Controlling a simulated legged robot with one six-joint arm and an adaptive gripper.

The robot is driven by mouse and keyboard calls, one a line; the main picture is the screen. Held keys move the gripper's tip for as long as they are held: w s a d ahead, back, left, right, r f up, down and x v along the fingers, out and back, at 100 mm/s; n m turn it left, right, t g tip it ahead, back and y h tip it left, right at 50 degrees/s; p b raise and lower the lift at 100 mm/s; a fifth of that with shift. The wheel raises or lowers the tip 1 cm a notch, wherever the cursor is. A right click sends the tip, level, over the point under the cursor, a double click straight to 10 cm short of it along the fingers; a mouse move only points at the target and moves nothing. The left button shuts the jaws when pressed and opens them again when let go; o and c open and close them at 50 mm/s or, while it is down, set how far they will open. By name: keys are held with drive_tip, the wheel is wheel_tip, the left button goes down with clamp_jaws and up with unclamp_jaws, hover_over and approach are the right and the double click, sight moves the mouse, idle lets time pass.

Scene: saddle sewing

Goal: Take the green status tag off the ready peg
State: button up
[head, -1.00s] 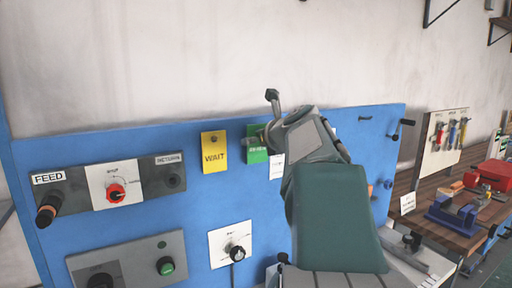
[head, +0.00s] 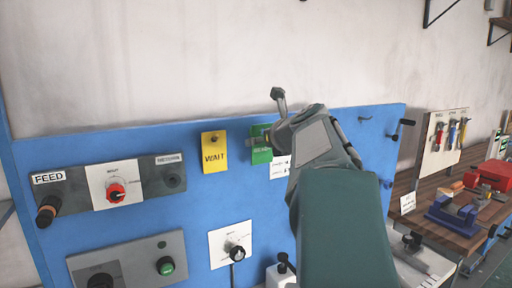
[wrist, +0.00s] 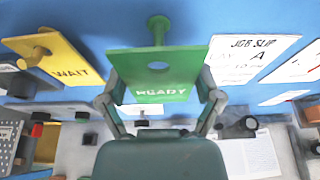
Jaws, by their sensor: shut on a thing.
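The green READY tag (wrist: 160,92) is between the two fingers of my gripper (wrist: 160,100), which is shut on its side edges. The tag's round hole shows in the wrist view with no peg through it. The green ready peg (wrist: 158,32) stands just beyond the tag's top edge, and the tag hides part of its stem. In the head view the tag (head: 261,156) is in front of the blue board, partly hidden by my gripper (head: 268,138).
The yellow WAIT tag (head: 214,152) hangs on its own peg to the left; it also shows in the wrist view (wrist: 58,60). A white job slip (wrist: 245,58) is close on the right. The blue board (head: 110,143) carries several knobs and panels. A workbench (head: 462,238) stands at right.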

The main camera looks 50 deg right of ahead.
drive_tip(key=s+a, duration=0.2)
drive_tip(key=s, duration=0.4)
drive_tip(key=shift+r, duration=0.2)
idle(0.9)
drive_tip(key=shift+w, duration=0.1)
